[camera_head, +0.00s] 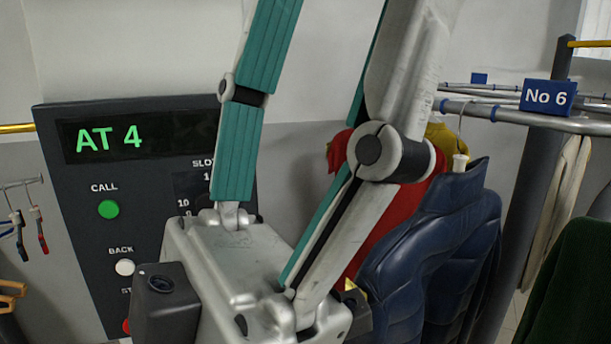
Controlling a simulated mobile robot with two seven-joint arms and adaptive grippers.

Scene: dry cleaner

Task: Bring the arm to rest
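One of my grippers (325,60) fills the middle of the head view, close to the camera and pointing up. I take it as my right one, though its arm is below the picture. Its grey metal palm is at the bottom centre. Long fingers with teal pads rise from it, one at the left and the others at the right. They stand apart with nothing held between them. The fingertips are cut off by the top edge. My other gripper is not in view.
Behind the fingers, left, stands a dark control panel (83,190) reading "AT 4". To the right, a navy padded jacket (410,250) and red and yellow garments hang under a rail with a "No 6" sign (548,96). A dark green garment (575,290) hangs at lower right.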

